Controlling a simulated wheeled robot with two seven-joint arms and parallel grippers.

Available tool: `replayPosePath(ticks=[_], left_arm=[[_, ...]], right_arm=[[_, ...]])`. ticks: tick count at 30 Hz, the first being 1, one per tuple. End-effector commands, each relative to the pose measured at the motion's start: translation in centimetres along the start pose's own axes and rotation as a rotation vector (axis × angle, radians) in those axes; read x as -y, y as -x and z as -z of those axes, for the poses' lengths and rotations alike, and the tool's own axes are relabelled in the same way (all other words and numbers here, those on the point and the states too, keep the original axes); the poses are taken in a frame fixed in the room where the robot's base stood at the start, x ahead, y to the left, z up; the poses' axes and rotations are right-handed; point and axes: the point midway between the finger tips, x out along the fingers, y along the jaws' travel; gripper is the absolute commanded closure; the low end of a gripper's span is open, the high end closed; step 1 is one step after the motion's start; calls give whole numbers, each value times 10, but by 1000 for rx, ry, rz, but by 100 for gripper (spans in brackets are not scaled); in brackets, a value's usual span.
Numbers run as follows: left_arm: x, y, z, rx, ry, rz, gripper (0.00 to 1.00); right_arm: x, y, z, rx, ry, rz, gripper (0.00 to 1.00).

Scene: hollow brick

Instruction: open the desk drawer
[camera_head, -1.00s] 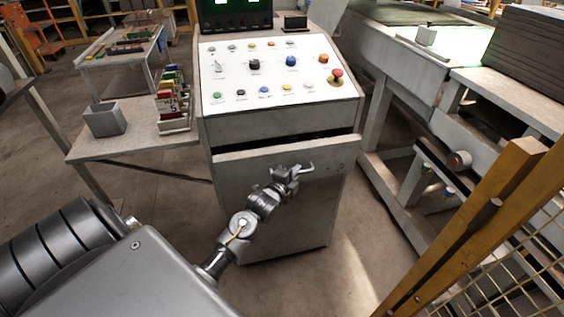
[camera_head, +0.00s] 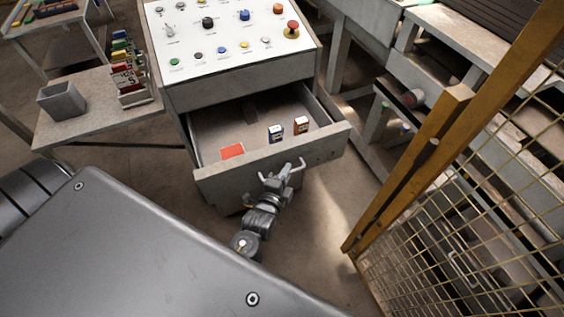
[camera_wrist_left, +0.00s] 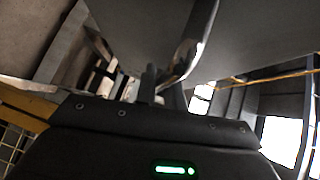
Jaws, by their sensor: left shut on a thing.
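The desk drawer (camera_head: 222,180) is pulled well out of the grey control desk (camera_head: 235,85), and its inside shows from above. In it lie a red flat item (camera_head: 232,151), a small dark blue and white box (camera_head: 276,133) and a small orange and white box (camera_head: 301,125). My left gripper (camera_head: 283,176) is at the drawer's front face, shut on the handle (camera_head: 297,167), which is partly hidden by the fingers. In the left wrist view the dark fingers (camera_wrist_left: 165,85) show close up, with the grip itself hard to make out. My right gripper is not in view.
A side table (camera_head: 95,115) with a grey bin (camera_head: 62,101) and a rack of colored cards (camera_head: 128,75) stands left of the desk. A yellow post with wire mesh fence (camera_head: 430,150) stands close on the right. Open floor (camera_head: 325,235) lies below the drawer.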

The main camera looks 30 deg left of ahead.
Motion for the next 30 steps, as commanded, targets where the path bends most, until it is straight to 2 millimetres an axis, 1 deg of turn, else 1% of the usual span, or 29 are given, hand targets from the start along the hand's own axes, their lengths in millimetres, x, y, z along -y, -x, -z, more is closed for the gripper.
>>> replayPosePath(ticks=[3, 13, 14, 18, 19, 26, 30], left_arm=[[-1, 3, 3, -1, 0, 0, 100], [-1, 3, 3, -1, 0, 1, 100], [-1, 3, 3, -1, 0, 1, 88], [-1, 3, 3, -1, 0, 1, 70], [-1, 3, 3, -1, 0, 1, 67], [-1, 3, 3, 0, 0, 1, 67], [-2, 10, 3, 0, 0, 0, 67]], right_arm=[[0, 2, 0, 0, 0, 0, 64], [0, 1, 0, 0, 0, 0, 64], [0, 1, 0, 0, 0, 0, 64], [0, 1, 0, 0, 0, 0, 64], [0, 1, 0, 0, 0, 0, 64], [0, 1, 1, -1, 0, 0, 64], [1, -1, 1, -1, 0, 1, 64]])
